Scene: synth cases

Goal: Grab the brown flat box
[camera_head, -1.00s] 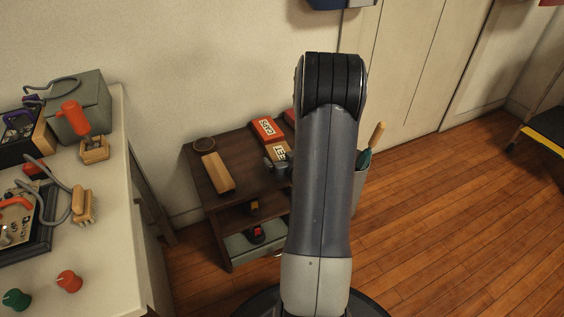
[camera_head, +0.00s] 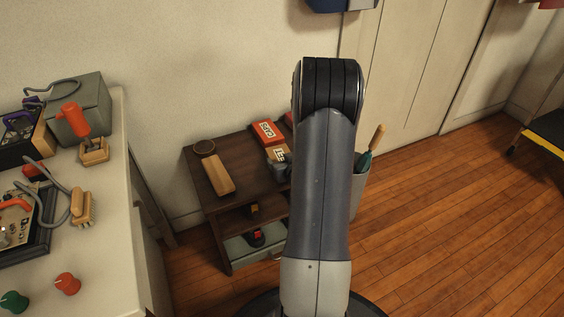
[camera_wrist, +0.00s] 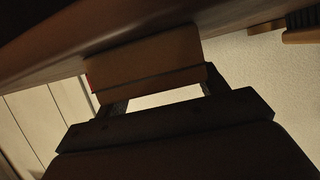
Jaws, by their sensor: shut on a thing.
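The brown flat box (camera_wrist: 145,58) fills the space between the two fingers of my gripper (camera_wrist: 155,78) in the wrist view. The gripper is shut on it, one finger at each side. In the head view, a tan box with a pale label (camera_head: 276,153) shows at the right part of the small dark wooden table, beside grey gripper parts (camera_head: 281,167). My own arm hides much of the gripper and the right side of that table. I cannot tell whether the box still touches the tabletop.
The small dark table (camera_head: 238,150) also bears a red box (camera_head: 267,132), a wooden block (camera_head: 217,174) and a round brown piece (camera_head: 204,147). A bin with tools (camera_head: 357,190) stands right of it. A cluttered white bench (camera_head: 110,210) is at left.

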